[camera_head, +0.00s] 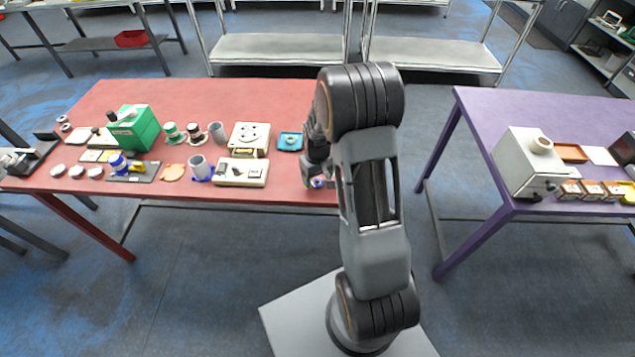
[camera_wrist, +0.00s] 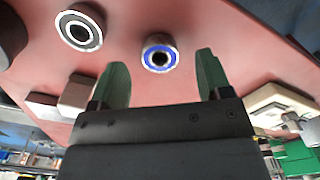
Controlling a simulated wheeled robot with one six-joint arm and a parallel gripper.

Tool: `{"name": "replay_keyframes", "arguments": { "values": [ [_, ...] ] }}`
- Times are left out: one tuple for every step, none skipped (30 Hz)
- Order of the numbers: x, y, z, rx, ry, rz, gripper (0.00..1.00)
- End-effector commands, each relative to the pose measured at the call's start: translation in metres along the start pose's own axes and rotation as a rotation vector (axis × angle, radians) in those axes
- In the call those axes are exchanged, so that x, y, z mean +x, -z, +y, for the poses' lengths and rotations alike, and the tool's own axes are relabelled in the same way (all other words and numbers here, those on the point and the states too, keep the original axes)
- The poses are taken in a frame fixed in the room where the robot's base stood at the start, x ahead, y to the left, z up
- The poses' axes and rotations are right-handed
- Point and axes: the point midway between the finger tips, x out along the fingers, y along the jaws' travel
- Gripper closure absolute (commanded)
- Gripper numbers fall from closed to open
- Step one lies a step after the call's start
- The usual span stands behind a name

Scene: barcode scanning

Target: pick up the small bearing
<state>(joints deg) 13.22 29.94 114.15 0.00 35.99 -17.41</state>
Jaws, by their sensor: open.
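A small bearing (camera_wrist: 160,53) with a blue ring and a dark hole sits on the red table in the wrist view, between and just beyond my fingertips. It also shows in the head view (camera_head: 317,183) near the front edge, below my gripper. A larger bearing (camera_wrist: 80,29) with a dark face sits to its left in the wrist view. My gripper (camera_wrist: 161,76) is open, with one green finger to each side of the small bearing's line. Nothing is held. My arm hides part of the table in the head view.
The red table (camera_head: 250,97) holds a green box (camera_head: 135,130), spools, cups, a blue tray (camera_head: 290,141) and cream-coloured devices to the left. A purple table (camera_head: 487,110) with a white box (camera_head: 530,165) stands to the right. Floor separates the tables.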

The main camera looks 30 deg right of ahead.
Motion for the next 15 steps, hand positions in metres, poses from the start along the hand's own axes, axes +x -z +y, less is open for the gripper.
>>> {"name": "replay_keyframes", "arguments": {
  "values": [
    [0.006,0.0,0.0,0.0,0.001,-0.002,0.29],
    [0.009,0.0,0.0,0.0,0.001,-0.002,0.29],
    [0.012,0.0,0.0,0.0,0.0,-0.001,0.29],
    [0.015,0.0,0.0,0.0,0.0,0.0,0.29],
    [0.016,0.0,0.0,0.0,0.0,0.0,0.29],
    [0.018,0.0,0.0,0.0,0.0,0.0,0.29],
    [0.018,0.0,0.0,0.0,0.0,0.001,0.29],
    [0.019,0.0,0.0,0.0,0.0,0.001,0.29],
    [0.019,0.0,0.0,0.0,0.0,0.001,0.29],
    [0.019,0.0,0.0,0.0,0.0,0.002,0.29],
    [0.019,0.0,0.0,0.0,0.0,0.002,0.29],
    [0.019,0.0,0.0,0.0,0.0,0.002,0.29],
    [0.019,0.0,0.0,0.0,0.0,0.002,0.29],
    [0.019,0.0,0.0,0.0,0.0,0.002,0.29],
    [0.019,0.0,0.0,0.0,0.0,0.002,0.33]
  ]
}}
